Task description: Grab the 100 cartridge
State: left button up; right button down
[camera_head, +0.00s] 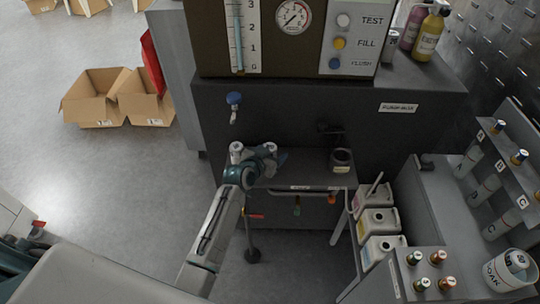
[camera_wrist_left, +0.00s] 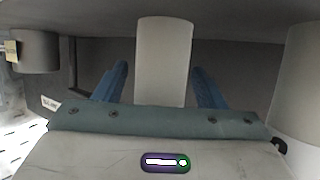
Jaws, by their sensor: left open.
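In the left wrist view a pale cylinder (camera_wrist_left: 163,50) stands between the two blue fingers of my left gripper (camera_wrist_left: 160,84). The gripper is open, with a gap showing on each side of the cylinder. I see no readable number on it, so I cannot tell whether it is the 100 cartridge. In the head view my left gripper (camera_head: 268,158) is over the low dark shelf (camera_head: 308,178), beside a small white-topped cylinder (camera_head: 236,149) on its left. The gripper partly covers this spot. My right gripper is not in view.
Another pale cylinder (camera_wrist_left: 303,85) is close on the right in the wrist view, and a grey one (camera_wrist_left: 38,50) is at left. A dark round container (camera_head: 342,158) stands on the shelf's right. The dark pump box (camera_head: 290,115) rises behind. White canisters (camera_head: 378,222) stand right.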

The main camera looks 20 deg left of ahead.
pick_arm(q)
jog(key=c, duration=1)
jog(key=shift+c, duration=0.5)
jog(key=shift+r, duration=0.15)
